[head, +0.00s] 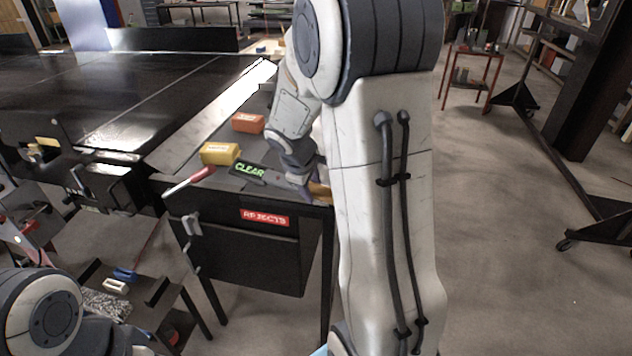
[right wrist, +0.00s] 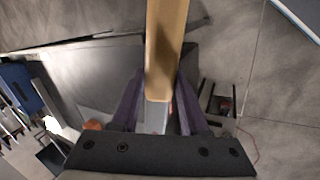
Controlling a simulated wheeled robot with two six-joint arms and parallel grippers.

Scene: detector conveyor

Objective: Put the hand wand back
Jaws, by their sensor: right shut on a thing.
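My right gripper (head: 307,190) is at the right end of the black table beside the conveyor, partly behind my own arm. It is shut on a long tan bar (head: 320,190), which I take to be the hand wand. In the right wrist view the tan bar (right wrist: 166,45) runs up between the two purple fingers (right wrist: 157,112), with a pale grey part at its lower end. Most of the wand is hidden in the head view. My left gripper is out of view; only part of that arm shows at the lower left.
A black panel reading CLEAR (head: 249,171) lies left of the gripper. A yellow block (head: 220,153), an orange block (head: 248,123) and a red-and-white rod (head: 189,181) are nearby. A bin labelled REJECTS (head: 240,255) hangs below. Open floor (head: 510,250) lies right.

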